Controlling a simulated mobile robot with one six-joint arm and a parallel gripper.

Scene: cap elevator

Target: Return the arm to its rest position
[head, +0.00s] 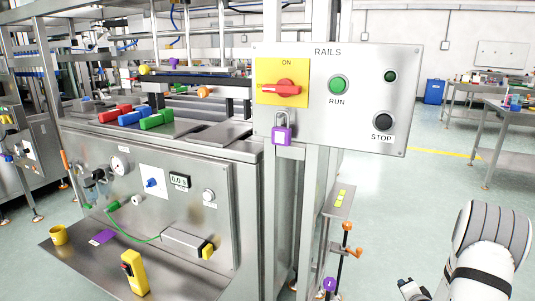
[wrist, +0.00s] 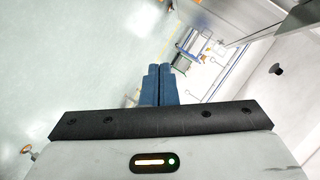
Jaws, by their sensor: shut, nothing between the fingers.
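My gripper (wrist: 158,74) shows in the wrist view with its two blue fingers together and nothing between them. Behind the fingers the wrist view shows pale floor, tilted. In the head view my white arm is at the lower right, apart from the machine, and a dark end part (head: 412,290) of it shows at the bottom edge. The fingertips are not clear in the head view.
The RAILS panel (head: 345,120) has a red switch (head: 281,88) and a purple padlock (head: 282,135) hanging below it. A metal post with a small shelf (head: 339,201) stands left of my arm. Open floor (head: 400,200) lies between the machine and the right workbench (head: 500,112).

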